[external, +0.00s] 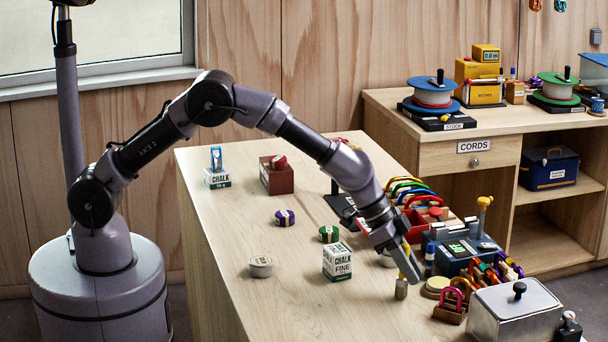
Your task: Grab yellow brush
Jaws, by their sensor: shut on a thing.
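My gripper (406,272) is at the end of the arm, pointing down over the right part of the wooden table. It is shut on a slim yellow brush (401,288). Yellow shows between the fingers, and a pale, stubby end sticks out below the fingertips. The fingers hide most of the brush. I cannot tell whether its lower end touches the table.
A white and green chalk box (337,262) stands left of my gripper. A dark blue device (468,252) with a yellow upright piece stands to the right. A metal lidded box (513,305) and a carabiner rack (449,308) are near the front right. The table's front left is clear.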

